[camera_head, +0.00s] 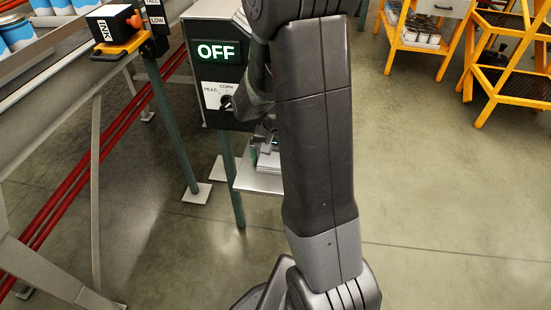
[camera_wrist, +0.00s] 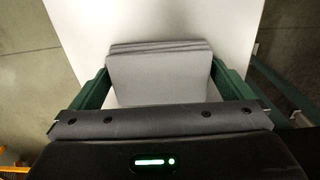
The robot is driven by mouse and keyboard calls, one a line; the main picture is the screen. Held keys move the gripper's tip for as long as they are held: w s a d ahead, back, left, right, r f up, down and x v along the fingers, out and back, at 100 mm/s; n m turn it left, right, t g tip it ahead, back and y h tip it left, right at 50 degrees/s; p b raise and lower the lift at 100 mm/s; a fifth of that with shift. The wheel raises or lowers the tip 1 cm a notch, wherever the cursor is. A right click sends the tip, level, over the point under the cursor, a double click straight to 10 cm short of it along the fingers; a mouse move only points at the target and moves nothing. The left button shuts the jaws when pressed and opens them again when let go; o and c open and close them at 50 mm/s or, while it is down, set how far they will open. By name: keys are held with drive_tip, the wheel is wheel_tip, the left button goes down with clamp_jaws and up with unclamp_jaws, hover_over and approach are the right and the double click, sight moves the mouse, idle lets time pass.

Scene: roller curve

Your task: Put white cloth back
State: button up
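The white cloth (camera_wrist: 158,78) is a folded, light grey-looking stack in the wrist view. It lies between the two green fingers of my gripper (camera_wrist: 160,72), whose tips meet its left and right sides with no clear gap. A pale flat shelf (camera_wrist: 190,20) shows under and beyond the cloth; I cannot tell whether the cloth rests on it. In the head view the same small shelf (camera_head: 258,182) stands below the control box, and my arm hides most of the gripper and cloth.
The control box (camera_head: 218,72) with an OFF display and a selector knob is just above the shelf. A conveyor with cans (camera_head: 18,32) and an ink box (camera_head: 113,22) is at left. Yellow racks (camera_head: 508,80) stand at back right. The floor at right is clear.

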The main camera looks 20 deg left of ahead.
sight(275, 159)
wheel_tip(275, 159, up, 12)
drive_tip(key=p, duration=0.2)
drive_tip(key=shift+r+p, duration=0.15)
drive_tip(key=shift+p, duration=0.15)
